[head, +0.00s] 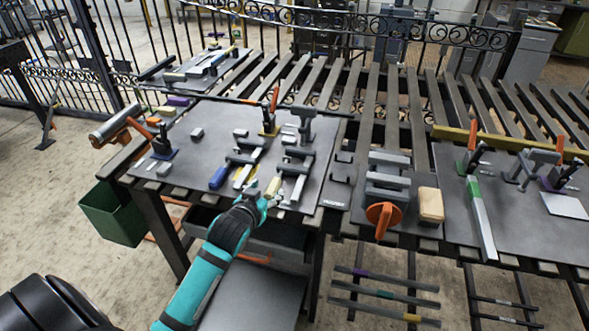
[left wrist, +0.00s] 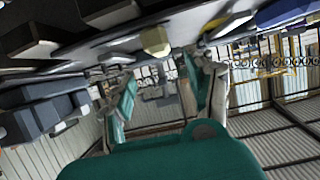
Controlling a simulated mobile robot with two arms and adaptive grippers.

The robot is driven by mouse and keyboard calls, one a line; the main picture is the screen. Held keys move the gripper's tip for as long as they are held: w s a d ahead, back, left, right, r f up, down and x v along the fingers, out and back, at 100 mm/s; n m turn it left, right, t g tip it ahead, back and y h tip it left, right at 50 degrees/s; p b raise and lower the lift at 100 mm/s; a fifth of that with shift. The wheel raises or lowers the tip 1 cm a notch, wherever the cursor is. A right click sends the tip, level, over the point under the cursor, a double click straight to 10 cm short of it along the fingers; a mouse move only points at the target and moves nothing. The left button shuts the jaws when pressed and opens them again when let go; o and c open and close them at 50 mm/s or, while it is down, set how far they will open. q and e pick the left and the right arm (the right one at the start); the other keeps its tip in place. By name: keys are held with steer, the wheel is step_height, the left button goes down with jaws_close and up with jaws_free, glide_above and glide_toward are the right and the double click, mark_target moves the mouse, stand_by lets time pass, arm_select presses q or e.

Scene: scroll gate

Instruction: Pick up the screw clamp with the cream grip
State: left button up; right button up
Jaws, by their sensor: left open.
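The screw clamp with the cream grip (head: 272,187) lies on the dark sheet at the front of the left workbench. Its dark frame extends back and right from the grip. In the left wrist view the pale end of the cream grip (left wrist: 155,40) shows just beyond and between the fingers. My left gripper (head: 263,194) is open at the near end of the grip, with the fingers apart and nothing held; its teal fingers also show in the left wrist view (left wrist: 163,88). I cannot tell whether they touch the grip. My right gripper is not in view.
A similar clamp with a blue grip (head: 219,178) lies just left of the cream one. An upright post tool (head: 304,122) stands behind. An orange-handled clamp (head: 384,215) and a wooden block (head: 431,205) lie to the right. A green bin (head: 112,213) hangs at the left.

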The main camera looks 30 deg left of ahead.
mark_target(276, 180)
arm_select(q)
steer(key=x, duration=0.3)
steer(key=shift+w, duration=0.25)
steer(key=shift+a+p+x, duration=0.2)
steer(key=shift+p+x, duration=0.4)
steer(key=shift+x, duration=2.2)
steer(key=shift+r, duration=0.15)
jaws_close()
steer(key=shift+r, duration=0.2)
